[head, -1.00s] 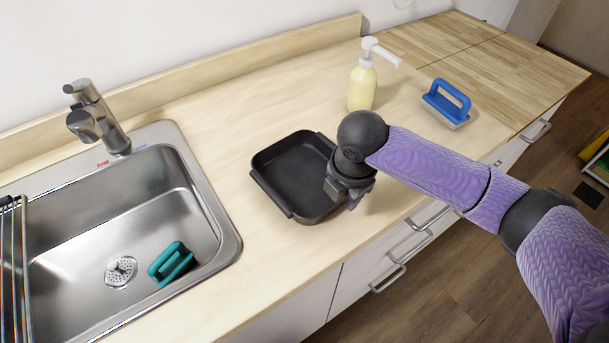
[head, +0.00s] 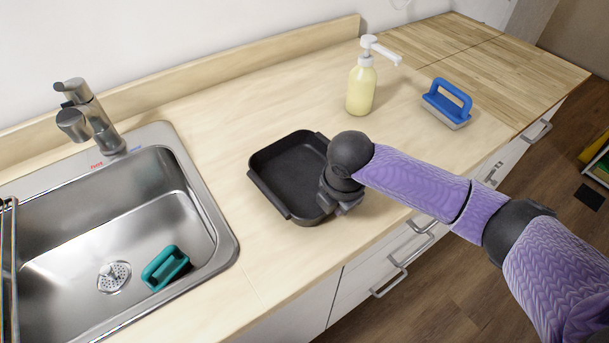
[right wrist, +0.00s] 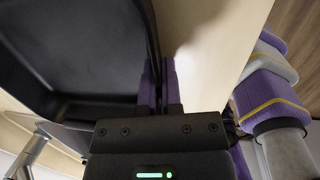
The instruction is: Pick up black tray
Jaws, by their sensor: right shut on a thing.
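The black tray (head: 291,172) is a square, shallow pan on the wooden counter, right of the sink. My right gripper (head: 332,207) is at the tray's right side, shut on its rim. In the right wrist view the tray (right wrist: 75,45) fills the upper left, and the purple fingers of the right gripper (right wrist: 160,85) lie on both sides of its wall. In the head view the hand hides part of the tray's right edge. I cannot tell whether the tray is lifted off the counter. My left gripper is not in view.
The sink (head: 110,235) with a faucet (head: 88,118) and a teal scrubber (head: 165,268) is at left. A soap dispenser (head: 361,88) and a blue-handled brush (head: 447,104) stand behind my right arm. The counter's front edge is close to the tray; drawers with handles are below.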

